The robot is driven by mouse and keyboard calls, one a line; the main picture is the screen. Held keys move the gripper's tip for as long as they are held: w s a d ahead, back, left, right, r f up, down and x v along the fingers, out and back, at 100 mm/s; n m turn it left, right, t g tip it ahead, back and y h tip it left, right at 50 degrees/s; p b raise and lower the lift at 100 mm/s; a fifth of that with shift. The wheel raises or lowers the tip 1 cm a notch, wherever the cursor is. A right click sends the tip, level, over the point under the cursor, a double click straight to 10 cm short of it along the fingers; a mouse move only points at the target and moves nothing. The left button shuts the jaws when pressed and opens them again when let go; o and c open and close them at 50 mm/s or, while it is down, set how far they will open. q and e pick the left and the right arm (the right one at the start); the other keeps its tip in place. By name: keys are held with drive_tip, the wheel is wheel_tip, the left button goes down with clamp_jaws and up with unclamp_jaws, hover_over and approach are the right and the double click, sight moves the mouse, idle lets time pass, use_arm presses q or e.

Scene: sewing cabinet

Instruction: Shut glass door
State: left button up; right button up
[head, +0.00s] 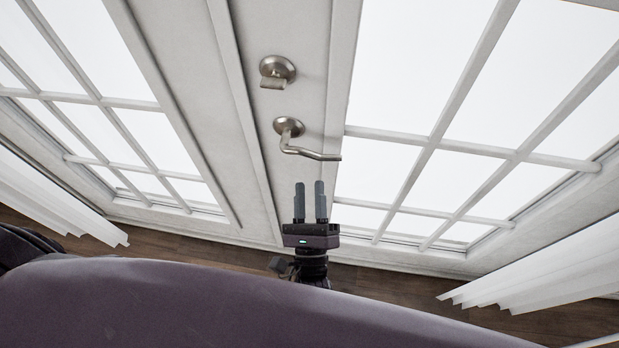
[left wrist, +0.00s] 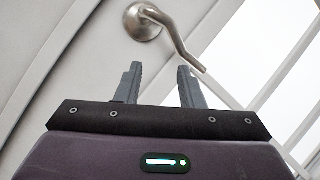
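The glass door (head: 335,65) is white with paned glass and stands in front of me, beside a second paned panel on the left. No clear gap shows between them in the head view. The door's lever handle (head: 310,153) is metal, with its lever pointing right. It also shows in the left wrist view (left wrist: 176,35). My left gripper (head: 309,187) is just below the handle, fingers pointing up at it. The fingers are apart with nothing between them, and the right finger appears close to the lever end in the left wrist view. My right gripper is not in view.
A round metal deadbolt (head: 278,71) sits above the handle. White curtains hang at the left (head: 60,195) and right (head: 560,260). The brown wooden floor (head: 390,287) shows along the foot of the doors. My own purple body fills the bottom of the head view.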

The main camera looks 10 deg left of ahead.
use_arm(q)
drive_tip(key=shift+b+v, duration=0.35)
drive_tip(key=shift+v, duration=1.5)
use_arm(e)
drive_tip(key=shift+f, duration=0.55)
use_arm(q)
drive_tip(key=w+a+f+n+g+h, duration=0.1)
drive_tip(key=a+f+n+g+h, duration=0.15)
drive_tip(key=f, duration=0.65)
drive_tip(key=w+a+f+n+g+h, duration=0.1)
drive_tip(key=f+n+g, duration=0.15)
drive_tip(key=f, duration=0.55)
drive_tip(key=s+a+f+n+g+h, duration=0.1)
drive_tip(key=s+a+f+n+g, duration=0.25)
drive_tip(key=f, duration=0.55)
drive_tip(key=s+a+f+n+g+h, duration=0.1)
drive_tip(key=s+a+f+n+g, duration=0.2)
drive_tip(key=f, duration=0.5)
drive_tip(key=s+a+f+n+g, duration=0.3)
drive_tip(key=s+f+n+g, duration=0.1)
drive_tip(key=s, duration=0.5)
drive_tip(key=s+a+f+n+g, duration=0.3)
drive_tip(key=s+f+n+g, duration=0.2)
drive_tip(key=s, duration=0.5)
wheel_tip(320, 180, down, 4)
drive_tip(key=shift+s+r+n, duration=0.2)
drive_tip(key=shift+s+n, duration=0.1)
drive_tip(key=shift+n, duration=0.85)
